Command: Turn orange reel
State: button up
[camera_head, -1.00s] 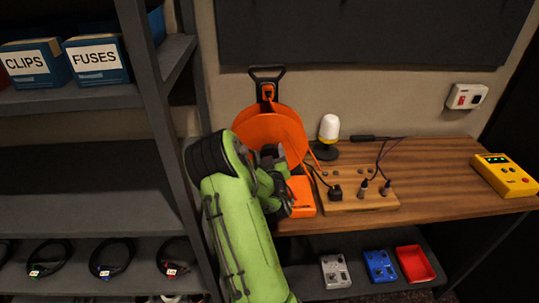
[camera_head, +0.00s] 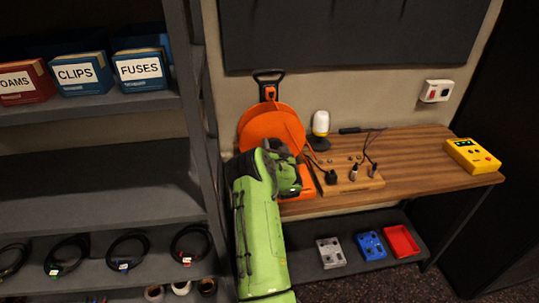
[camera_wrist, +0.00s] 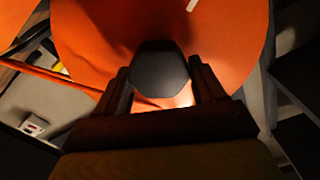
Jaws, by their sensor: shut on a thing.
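The orange reel (camera_head: 272,127) stands at the left end of the wooden desk, with a black carrying handle (camera_head: 268,76) on top and an orange base (camera_head: 306,183). My green arm covers its lower front in the head view. In the wrist view the orange reel disc (camera_wrist: 235,40) fills the upper picture. My gripper (camera_wrist: 163,84) is shut on a dark knob (camera_wrist: 160,68) in front of the disc, with one finger on each side. The fingertips are hidden behind my arm in the head view.
A wooden board (camera_head: 350,183) with plugs and cables lies right of the reel, near a white-topped lamp (camera_head: 320,124). A yellow box (camera_head: 472,156) sits at the desk's right end. A dark shelf post (camera_head: 210,150) stands close left of my arm.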

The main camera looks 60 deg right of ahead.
jog(key=m+b, duration=0.5)
jog(key=b, duration=0.1)
jog(key=shift+s+d+f+m, duration=0.1)
jog(key=shift+f+m, duration=0.2)
jog(key=shift+m, duration=0.1)
jog(key=m+b, duration=0.3)
jog(key=m, duration=0.6)
jog(key=shift+s+m, duration=0.1)
jog(key=shift+m, duration=0.3)
jog(key=m+p, duration=0.1)
jog(key=m, duration=0.3)
jog(key=shift+p, duration=0.3)
jog(key=shift+f+m+p, duration=0.15)
jog(key=shift+m+p, duration=0.3)
jog(key=shift+m, duration=0.55)
jog(key=o, duration=1.4)
jog(key=shift+f, duration=0.1)
jog(key=shift+o, duration=0.2)
